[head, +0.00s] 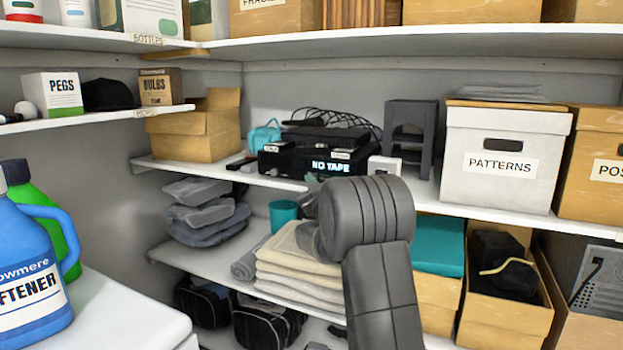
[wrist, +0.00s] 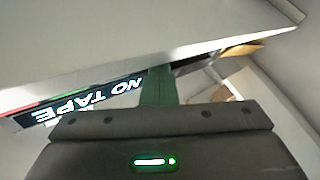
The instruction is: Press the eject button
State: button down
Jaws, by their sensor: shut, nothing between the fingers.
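A black tape deck (head: 280,163) sits on the middle shelf in the head view, its front display lit with "NO TAPE". The same display shows upside down at the left in the wrist view (wrist: 85,100). I cannot make out an eject button in either view. My gripper (wrist: 158,78) is shut and empty, its greenish fingers pointing at the deck's front, overlapping the right end of the lettering in the wrist view. Whether they touch the deck I cannot tell. In the head view my arm hides most of the gripper.
More dark equipment and loose cables (head: 335,122) lie on the deck. A small white box (head: 384,166) and a dark grey stand (head: 410,135) are to its right, a teal item (head: 264,137) behind left. The shelf edge (head: 240,172) runs just below. Folded towels (head: 295,260) lie underneath.

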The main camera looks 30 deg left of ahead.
jog(key=shift+s+d+b, duration=0.1)
jog(key=shift+s+b, duration=0.65)
jog(key=shift+b, duration=0.05)
jog(key=shift+s, duration=0.1)
jog(key=s+b, duration=0.2)
jog(key=s, duration=0.1)
jog(key=s+b, duration=0.1)
jog(key=shift+s+d, duration=0.3)
jog(key=shift+s, duration=0.1)
